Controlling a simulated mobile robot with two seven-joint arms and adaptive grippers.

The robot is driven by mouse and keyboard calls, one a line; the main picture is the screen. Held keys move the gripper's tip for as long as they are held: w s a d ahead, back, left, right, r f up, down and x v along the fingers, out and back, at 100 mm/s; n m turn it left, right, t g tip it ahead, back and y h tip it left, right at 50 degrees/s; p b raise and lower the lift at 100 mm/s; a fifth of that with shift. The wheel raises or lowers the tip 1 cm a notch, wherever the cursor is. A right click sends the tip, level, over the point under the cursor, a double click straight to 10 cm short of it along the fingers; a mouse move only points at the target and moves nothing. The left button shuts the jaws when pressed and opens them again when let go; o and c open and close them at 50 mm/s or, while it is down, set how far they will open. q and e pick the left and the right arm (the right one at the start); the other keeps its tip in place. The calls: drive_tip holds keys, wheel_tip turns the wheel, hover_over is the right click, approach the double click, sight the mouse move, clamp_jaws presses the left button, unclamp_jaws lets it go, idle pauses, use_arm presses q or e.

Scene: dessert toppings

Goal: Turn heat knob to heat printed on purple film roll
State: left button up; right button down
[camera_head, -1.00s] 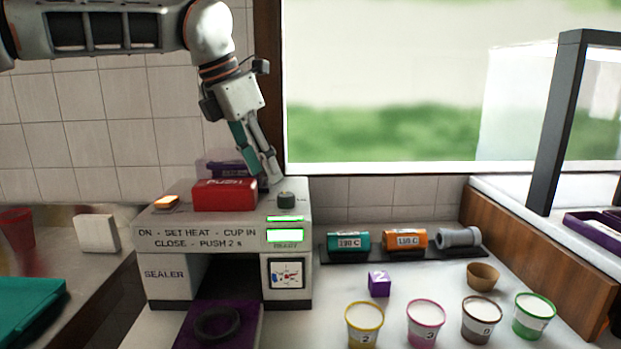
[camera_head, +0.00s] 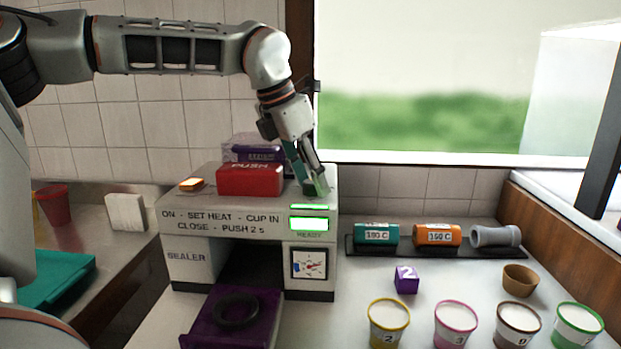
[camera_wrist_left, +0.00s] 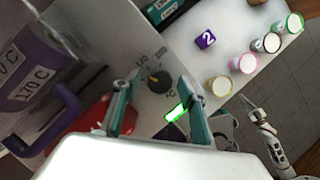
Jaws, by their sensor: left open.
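The heat knob (camera_wrist_left: 158,81) is dark with a yellow pointer, on the sealer's (camera_head: 197,255) top. Printed heat numbers surround it in the wrist view; the pointer's exact reading is too small to tell. My left gripper (camera_head: 314,187) is open and points down at the knob, which it mostly hides in the head view. In the wrist view its fingers (camera_wrist_left: 156,88) are on either side of the knob; contact cannot be told. The purple film roll (camera_head: 258,153) lies behind the red push block; its label reads 170 C in the wrist view (camera_wrist_left: 33,90).
The red PUSH block (camera_head: 249,180) is left of the knob. Teal (camera_head: 376,234) and orange (camera_head: 437,235) rolls lie on a dark rack at right. Several cups and a purple cube (camera_head: 406,280) stand in front. My right arm's end (camera_wrist_left: 247,103) shows small in the wrist view.

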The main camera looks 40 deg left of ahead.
use_arm(q)
drive_tip(key=c, duration=1.1)
drive_tip(key=shift+a+m+g+h+b, duration=0.15)
drive_tip(key=shift+m+h, duration=0.25)
drive_tip(key=shift+m, duration=0.7)
drive_tip(key=shift+d+m+g+h+b, duration=0.1)
drive_tip(key=shift+m+g+h+b, duration=0.25)
drive_tip(key=shift+m, duration=0.75)
drive_tip(key=o, duration=1.1)
